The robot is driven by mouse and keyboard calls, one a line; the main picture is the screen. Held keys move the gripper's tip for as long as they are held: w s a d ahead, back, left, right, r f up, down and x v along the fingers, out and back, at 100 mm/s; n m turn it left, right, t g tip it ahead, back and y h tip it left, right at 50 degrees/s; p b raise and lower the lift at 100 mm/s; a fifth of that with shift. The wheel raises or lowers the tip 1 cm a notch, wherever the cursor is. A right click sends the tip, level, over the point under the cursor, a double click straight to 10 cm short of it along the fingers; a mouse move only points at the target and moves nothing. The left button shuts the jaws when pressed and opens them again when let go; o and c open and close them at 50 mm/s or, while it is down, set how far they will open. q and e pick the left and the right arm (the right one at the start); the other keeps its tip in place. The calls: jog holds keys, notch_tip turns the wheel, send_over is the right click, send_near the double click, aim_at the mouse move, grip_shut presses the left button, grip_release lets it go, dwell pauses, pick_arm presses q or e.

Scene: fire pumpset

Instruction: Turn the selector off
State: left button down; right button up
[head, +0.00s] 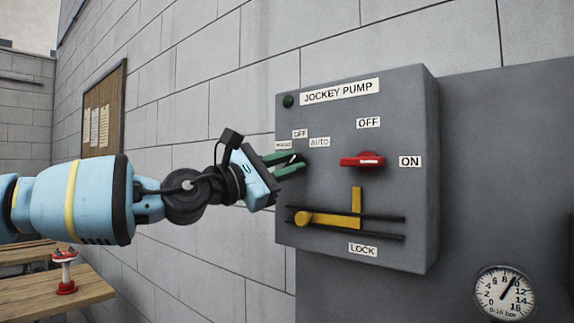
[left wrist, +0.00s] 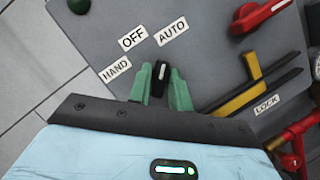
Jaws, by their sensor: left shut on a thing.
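The selector is a small black knob (left wrist: 160,80) with a white pointer mark, on the grey jockey pump panel (head: 350,110). Around it are the labels HAND (left wrist: 115,69), OFF (left wrist: 132,37) and AUTO (left wrist: 171,31). In the left wrist view the white mark points up and slightly right, toward AUTO. My left gripper (head: 290,163) has its green fingers on either side of the knob, shut on it; the fingers also show in the left wrist view (left wrist: 160,88). In the head view the fingers hide most of the knob. My right gripper is not in view.
A red switch handle (head: 363,160) sits right of the selector, pointing left-right near ON. Below is a yellow lock slider (head: 335,220) on black rails. A pressure gauge (head: 505,292) is at lower right. A wooden table (head: 40,290) with a red-and-white object stands at left.

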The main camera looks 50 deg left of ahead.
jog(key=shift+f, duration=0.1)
pick_arm(q)
jog(key=n+y+b, duration=0.2)
jog(key=n+y, duration=0.1)
jog(key=n, duration=0.3)
jog(key=n+t+y+b, duration=0.1)
jog(key=n+y+b, duration=0.1)
jog(key=n, duration=0.4)
jog(key=shift+d+f+y, duration=0.1)
jog(key=shift+y, duration=0.4)
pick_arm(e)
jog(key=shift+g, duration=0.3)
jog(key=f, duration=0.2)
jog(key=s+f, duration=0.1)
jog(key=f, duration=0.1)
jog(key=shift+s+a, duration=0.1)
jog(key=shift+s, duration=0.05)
pick_arm(q)
jog(key=shift+n, duration=0.3)
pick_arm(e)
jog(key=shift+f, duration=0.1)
pick_arm(q)
jog(key=c, duration=1.4)
grip_release()
jog(key=shift+t, duration=0.3)
jog(key=shift+c, duration=0.2)
jog(key=shift+s, duration=0.1)
